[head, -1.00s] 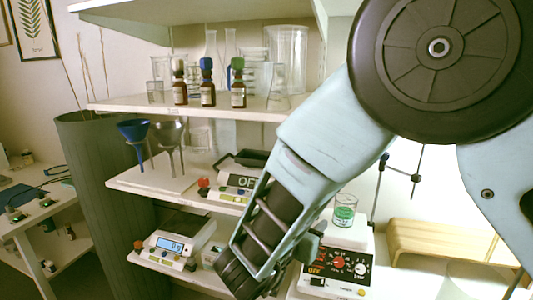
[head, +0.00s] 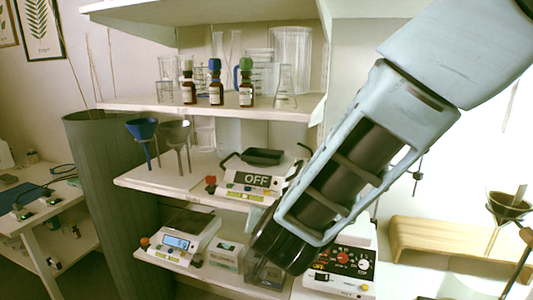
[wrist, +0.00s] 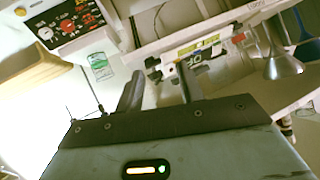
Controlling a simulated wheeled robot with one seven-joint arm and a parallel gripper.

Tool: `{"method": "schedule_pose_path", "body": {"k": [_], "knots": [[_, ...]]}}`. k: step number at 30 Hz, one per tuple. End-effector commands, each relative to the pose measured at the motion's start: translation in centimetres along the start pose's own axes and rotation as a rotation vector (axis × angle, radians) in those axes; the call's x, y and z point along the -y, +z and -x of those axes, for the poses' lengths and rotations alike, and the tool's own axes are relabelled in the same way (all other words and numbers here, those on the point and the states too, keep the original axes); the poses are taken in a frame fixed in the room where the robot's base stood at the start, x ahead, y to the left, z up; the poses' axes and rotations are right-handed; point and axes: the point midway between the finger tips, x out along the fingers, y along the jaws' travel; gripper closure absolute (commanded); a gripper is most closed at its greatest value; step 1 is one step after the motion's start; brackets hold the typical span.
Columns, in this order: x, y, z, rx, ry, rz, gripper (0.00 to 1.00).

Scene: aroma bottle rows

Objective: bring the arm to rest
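My arm reaches from the upper right of the head view down to the left, in front of the lower shelves. Its lower end covers part of the equipment there, and my fingers cannot be made out in that view. In the wrist view my gripper (wrist: 160,82) shows two dark fingers with a gap between them. It is open and nothing is held.
Glassware (head: 290,55) stands behind the bottles. Below are funnels (head: 142,130), a device with an OFF sign (head: 250,182), a scale (head: 180,238) and a white control box (head: 343,272). A wooden stand (head: 450,242) is at right.

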Motion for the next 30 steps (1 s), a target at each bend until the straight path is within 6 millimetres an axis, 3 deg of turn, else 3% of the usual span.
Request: {"method": "schedule_pose_path", "body": {"k": [4,8,11,15,18,21,24,30], "knots": [[1.9,1.8,4.0,0.217,-0.22,0.077,0.62],[1.3,4.7,9.1,0.439,-0.363,0.215,0.62],[-1.1,7.1,13.3,0.61,-0.413,0.354,0.62],[-6.6,9.8,18.4,0.82,-0.389,0.559,0.62],[-10.5,10.7,20.9,0.926,-0.331,0.677,0.62],[-13.3,11.0,22.5,0.993,-0.275,0.755,0.62],[-14.7,11.1,23.3,1.026,-0.244,0.794,0.62],[-15.1,11.1,23.4,1.035,-0.235,0.805,0.62]]}}
